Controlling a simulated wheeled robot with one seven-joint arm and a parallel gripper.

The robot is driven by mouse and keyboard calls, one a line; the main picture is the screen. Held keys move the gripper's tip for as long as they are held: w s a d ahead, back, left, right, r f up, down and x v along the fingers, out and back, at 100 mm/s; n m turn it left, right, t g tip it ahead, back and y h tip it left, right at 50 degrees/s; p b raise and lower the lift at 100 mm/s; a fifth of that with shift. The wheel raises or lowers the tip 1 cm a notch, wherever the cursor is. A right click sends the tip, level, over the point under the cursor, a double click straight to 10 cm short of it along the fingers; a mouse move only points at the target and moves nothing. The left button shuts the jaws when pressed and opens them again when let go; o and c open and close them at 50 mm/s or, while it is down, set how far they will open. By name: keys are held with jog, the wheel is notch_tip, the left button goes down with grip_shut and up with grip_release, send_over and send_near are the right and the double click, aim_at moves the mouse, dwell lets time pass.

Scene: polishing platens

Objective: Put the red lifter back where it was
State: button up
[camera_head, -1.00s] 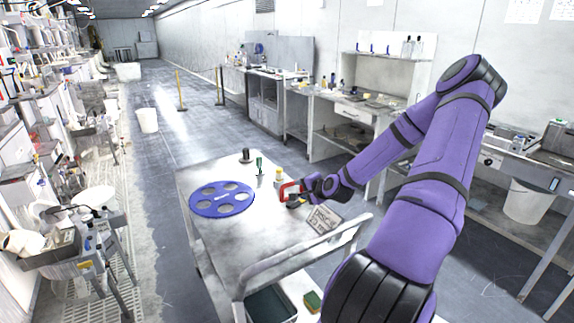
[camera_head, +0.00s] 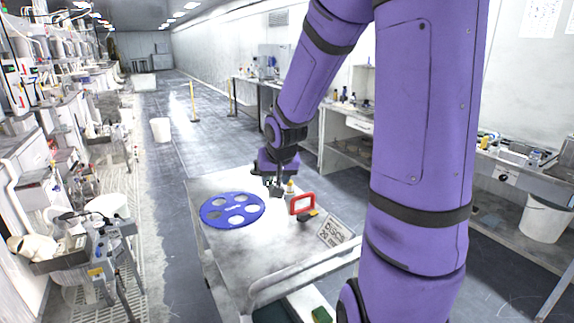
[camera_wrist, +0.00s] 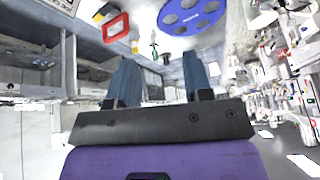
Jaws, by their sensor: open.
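The red lifter (camera_head: 302,204) is a red rectangular loop handle. It stands on the white cart top (camera_head: 240,255), right of the blue platen disc (camera_head: 232,210), with a dark and yellow piece at its foot. The lifter also shows at the upper left of the wrist view (camera_wrist: 116,28). My gripper (camera_head: 274,190) is near the far edge of the cart, left of the lifter and apart from it. In the wrist view its two blue-grey fingers (camera_wrist: 160,70) are spread with nothing between them.
A small bottle with an orange-yellow cap (camera_head: 291,187) stands between my gripper and the lifter. A green-handled tool (camera_wrist: 154,42) stands near the disc. A printed sign (camera_head: 335,231) is at the cart's right edge. The cart's near top is clear.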

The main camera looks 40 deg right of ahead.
jog(key=s+a+r+n+y, duration=0.1)
jog(key=s+a+r+n, duration=0.2)
jog(key=s+a+r, duration=0.4)
jog(key=s+a+r+n+y, duration=0.1)
jog(key=s+a+r+n, duration=0.2)
jog(key=s+a+r, duration=0.5)
jog(key=s, duration=0.6)
jog(key=shift+r, duration=0.15)
